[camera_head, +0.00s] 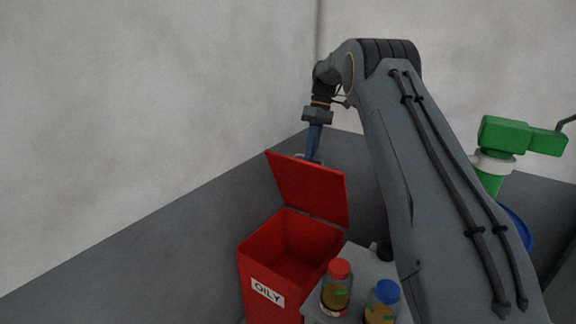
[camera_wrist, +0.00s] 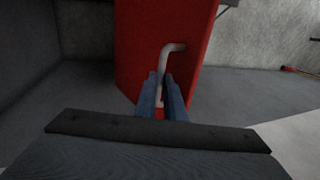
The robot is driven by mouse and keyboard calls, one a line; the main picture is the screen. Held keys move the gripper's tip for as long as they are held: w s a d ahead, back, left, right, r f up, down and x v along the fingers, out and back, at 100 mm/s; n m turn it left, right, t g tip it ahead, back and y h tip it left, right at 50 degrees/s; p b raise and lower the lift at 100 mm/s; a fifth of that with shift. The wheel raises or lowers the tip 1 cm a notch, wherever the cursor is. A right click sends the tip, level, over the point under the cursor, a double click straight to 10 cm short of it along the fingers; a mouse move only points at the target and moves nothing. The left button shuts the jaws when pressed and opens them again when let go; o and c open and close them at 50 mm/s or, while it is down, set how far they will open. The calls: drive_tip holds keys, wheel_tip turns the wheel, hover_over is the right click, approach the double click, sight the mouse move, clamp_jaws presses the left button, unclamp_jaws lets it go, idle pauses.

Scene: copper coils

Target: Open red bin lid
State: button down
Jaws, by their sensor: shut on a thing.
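The red bin (camera_head: 270,268) stands at the lower middle of the head view with an "OILY" label on its front. Its red lid (camera_head: 308,188) is raised and tilted up from the opening, and the dark red inside of the bin shows. My gripper (camera_head: 313,157) is behind the lid's upper edge, its fingertips partly hidden by the lid. In the wrist view my gripper (camera_wrist: 161,98) is shut on the grey bent lid handle (camera_wrist: 166,62), which is fixed to the red lid face (camera_wrist: 190,35).
A small grey table (camera_head: 357,268) right of the bin holds a red-capped jar (camera_head: 337,288) and a blue-capped jar (camera_head: 382,304). A green pump-like device (camera_head: 505,135) stands at the right. Grey walls (camera_head: 160,235) stand behind and left of the bin.

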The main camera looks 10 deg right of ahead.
drive_tip(key=shift+w+d+f, duration=0.2)
drive_tip(key=shift+w+d, duration=0.1)
drive_tip(key=shift+d, duration=0.2)
drive_tip(key=shift+w+d+f, duration=0.2)
drive_tip(key=shift+w+d, duration=0.05)
drive_tip(key=shift+d, duration=0.2)
drive_tip(key=c, duration=1.9)
unclamp_jaws()
drive_tip(key=shift+w, duration=0.1)
drive_tip(key=shift+o, duration=0.3)
drive_tip(key=shift+a+r, duration=0.2)
drive_tip(key=v, duration=0.7)
drive_tip(key=shift+w+d+r, duration=0.15)
drive_tip(key=shift+w+r, duration=0.05)
drive_tip(key=shift+r, duration=0.1)
